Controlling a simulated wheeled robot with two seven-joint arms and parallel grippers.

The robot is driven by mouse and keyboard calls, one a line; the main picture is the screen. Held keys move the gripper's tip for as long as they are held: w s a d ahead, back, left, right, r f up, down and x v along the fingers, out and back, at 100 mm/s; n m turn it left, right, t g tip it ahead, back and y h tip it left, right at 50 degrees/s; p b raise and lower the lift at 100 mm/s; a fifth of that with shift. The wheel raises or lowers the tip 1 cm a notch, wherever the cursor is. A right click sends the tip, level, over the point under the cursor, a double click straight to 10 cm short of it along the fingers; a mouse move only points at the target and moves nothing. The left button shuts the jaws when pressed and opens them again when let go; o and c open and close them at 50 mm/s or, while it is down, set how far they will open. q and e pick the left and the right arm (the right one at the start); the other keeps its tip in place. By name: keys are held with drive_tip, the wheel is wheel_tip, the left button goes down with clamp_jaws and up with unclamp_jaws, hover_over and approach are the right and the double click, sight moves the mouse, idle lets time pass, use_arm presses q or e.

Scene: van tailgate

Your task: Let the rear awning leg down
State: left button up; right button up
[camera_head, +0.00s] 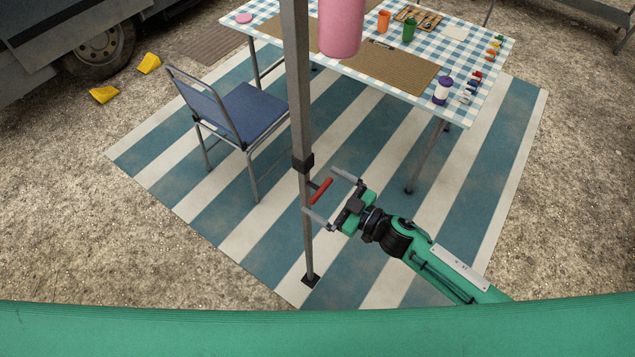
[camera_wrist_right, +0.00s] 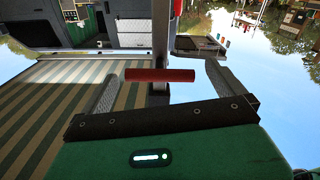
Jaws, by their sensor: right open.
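The awning leg (camera_head: 296,100) is a grey upright pole with a black collar (camera_head: 303,163) partway down and a dark foot (camera_head: 310,281) on the striped mat. A red handle (camera_head: 321,190) sticks out from the pole just below the collar. My right gripper (camera_head: 332,192) is open, with its fingers on either side of the red handle. In the right wrist view the red handle (camera_wrist_right: 160,75) lies across the space between the two fingers, with the pole behind it. I cannot tell if a finger touches it. My left gripper is not in view.
A blue folding chair (camera_head: 235,112) stands left of the pole on the striped mat (camera_head: 235,235). A table with a checked cloth (camera_head: 345,75) carries cups and small items behind it. A pink cylinder (camera_head: 340,25) hangs in front of the table. Yellow wedges (camera_head: 104,94) lie near the wheel.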

sight(309, 207)
drive_tip(key=shift+x, duration=1.45)
drive_tip(key=c, duration=1.2)
wheel_tip(309, 207, down, 12)
drive_tip(key=b, duration=0.7)
drive_tip(key=shift+c, duration=0.2)
drive_tip(key=o, duration=1.2)
drive_tip(key=shift+o, duration=0.2)
drive_tip(key=shift+s+d+f+b, duration=0.1)
drive_tip(key=shift+s+d+b, duration=0.25)
drive_tip(key=shift+d, duration=0.1)
drive_tip(key=b+v, duration=0.2)
drive_tip(key=v, duration=1)
drive_tip(key=shift+s+d+b, duration=0.25)
drive_tip(key=shift+d+b, duration=0.05)
